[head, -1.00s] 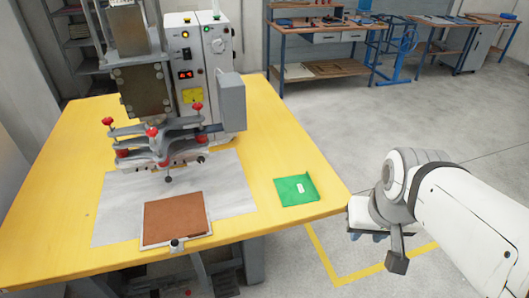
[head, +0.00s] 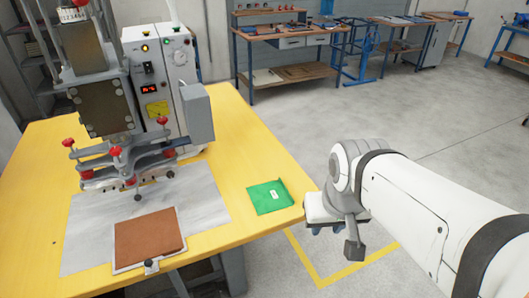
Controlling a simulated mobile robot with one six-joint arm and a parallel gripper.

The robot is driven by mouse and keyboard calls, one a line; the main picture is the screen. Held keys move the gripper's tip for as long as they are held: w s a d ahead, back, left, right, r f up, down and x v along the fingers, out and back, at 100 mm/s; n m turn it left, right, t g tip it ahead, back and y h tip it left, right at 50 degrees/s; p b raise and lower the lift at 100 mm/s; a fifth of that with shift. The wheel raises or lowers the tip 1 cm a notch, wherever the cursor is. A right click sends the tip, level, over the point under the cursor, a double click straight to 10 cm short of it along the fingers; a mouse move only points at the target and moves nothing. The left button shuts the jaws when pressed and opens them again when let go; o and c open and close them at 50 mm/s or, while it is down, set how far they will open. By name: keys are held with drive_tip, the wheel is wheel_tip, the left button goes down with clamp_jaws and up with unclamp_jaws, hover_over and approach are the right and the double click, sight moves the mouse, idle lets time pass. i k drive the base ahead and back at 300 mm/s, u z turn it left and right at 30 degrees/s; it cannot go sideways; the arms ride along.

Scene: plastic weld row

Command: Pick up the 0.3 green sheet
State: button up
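My gripper (head: 330,228) is at the end of my white arm, beyond the table's right edge and to the right of the sheet. It is apart from the sheet. Its fingers are mostly hidden behind the wrist, so I cannot see whether they are open or shut.
The yellow table (head: 243,134) carries a welding machine (head: 160,80) with red knobs. A brown sheet (head: 146,238) lies in a frame on a grey plate (head: 203,195). Blue-legged workbenches (head: 300,32) stand at the back. The floor right of the table is clear.

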sight(267, 197)
drive_tip(key=i, duration=0.9)
drive_tip(key=u, duration=0.05)
